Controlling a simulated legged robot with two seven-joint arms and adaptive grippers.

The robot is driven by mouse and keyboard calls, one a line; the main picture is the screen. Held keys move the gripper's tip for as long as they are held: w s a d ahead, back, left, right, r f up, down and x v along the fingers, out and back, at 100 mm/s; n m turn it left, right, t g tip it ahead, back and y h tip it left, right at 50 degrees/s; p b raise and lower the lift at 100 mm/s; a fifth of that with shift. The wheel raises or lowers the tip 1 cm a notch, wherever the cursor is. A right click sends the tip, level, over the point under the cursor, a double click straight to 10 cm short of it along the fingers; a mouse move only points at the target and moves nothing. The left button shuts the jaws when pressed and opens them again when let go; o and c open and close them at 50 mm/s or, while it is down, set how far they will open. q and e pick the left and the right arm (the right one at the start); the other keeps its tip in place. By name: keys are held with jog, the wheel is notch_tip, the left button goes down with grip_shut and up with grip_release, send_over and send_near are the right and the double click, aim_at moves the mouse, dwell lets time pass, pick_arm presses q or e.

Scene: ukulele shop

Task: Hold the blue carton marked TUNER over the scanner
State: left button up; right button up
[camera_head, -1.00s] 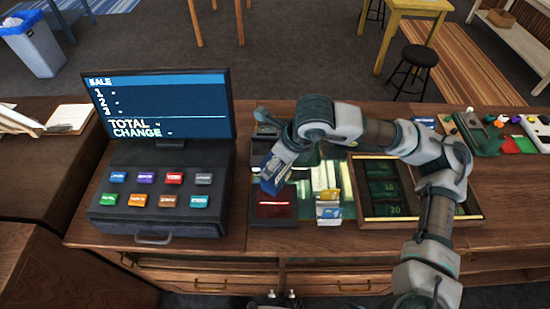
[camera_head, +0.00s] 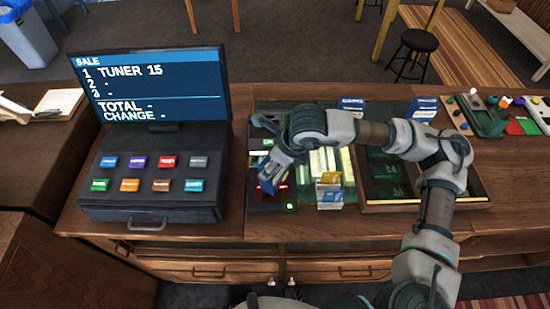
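My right gripper (camera_head: 275,169) is shut on a small blue carton (camera_head: 269,180) and holds it tilted above the scanner. The fingers cover part of the carton, and I cannot read its label. The scanner (camera_head: 264,204) is a dark flat box left of the card holder, with a red glow beneath the carton and a lit green light (camera_head: 290,206) near its front right. The register screen (camera_head: 150,85) reads SALE, with TUNER 15 on line 1; the TOTAL and CHANGE lines show dashes. My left gripper is not in view.
The register's coloured keys (camera_head: 152,173) are left of the scanner. A card holder (camera_head: 329,193) stands close at its right, then an open cash drawer (camera_head: 385,203) partly under my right arm. Blue-and-white boxes (camera_head: 424,108) stand behind. Small coloured items crowd the right end.

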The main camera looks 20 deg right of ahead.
jog(key=r+p, duration=0.1)
jog(key=r, duration=0.2)
jog(key=r+p, duration=0.1)
jog(key=r, duration=0.2)
jog(key=r+p, duration=0.2)
jog(key=shift+a+r, duration=0.3)
jog(key=shift+r, duration=0.1)
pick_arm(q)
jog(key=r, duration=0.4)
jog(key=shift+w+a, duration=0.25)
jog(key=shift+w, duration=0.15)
pick_arm(e)
jog(key=shift+a+r, duration=0.2)
jog(key=shift+a, duration=0.05)
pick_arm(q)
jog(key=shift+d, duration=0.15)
pick_arm(e)
jog(key=shift+d, duration=0.25)
